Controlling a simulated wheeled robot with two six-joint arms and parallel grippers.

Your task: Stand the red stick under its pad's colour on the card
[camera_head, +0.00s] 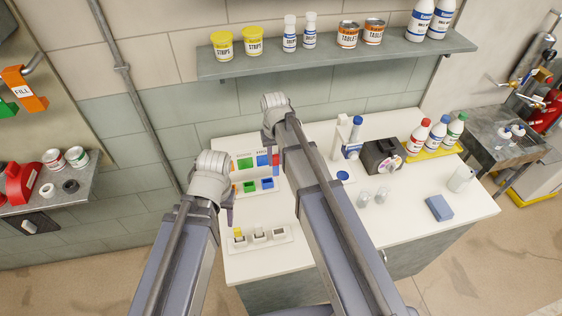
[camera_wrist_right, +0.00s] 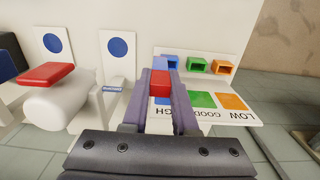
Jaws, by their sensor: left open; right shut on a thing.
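The card (camera_head: 281,186) lies on the white counter with blue, green and orange patches and a matching row of sockets. In the right wrist view the green patch (camera_wrist_right: 201,100) and blue socket (camera_wrist_right: 165,63) show. My right gripper (camera_wrist_right: 160,88) is shut on the red stick (camera_wrist_right: 160,78), over the blue end of the card. The stick's lower end and its pad's colour are hidden; I cannot tell whether it touches the card. The red stick also shows in the head view (camera_head: 276,159). My left gripper (camera_head: 229,208) is open at the card's left, its fingers partly hidden.
A white rack (camera_head: 262,242) with a yellow stick (camera_head: 238,233) stands at the counter's front. To the right are a white stand (camera_head: 340,134), clear cups (camera_head: 381,194), a blue block (camera_head: 439,207) and bottles in a yellow tray (camera_head: 440,150).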

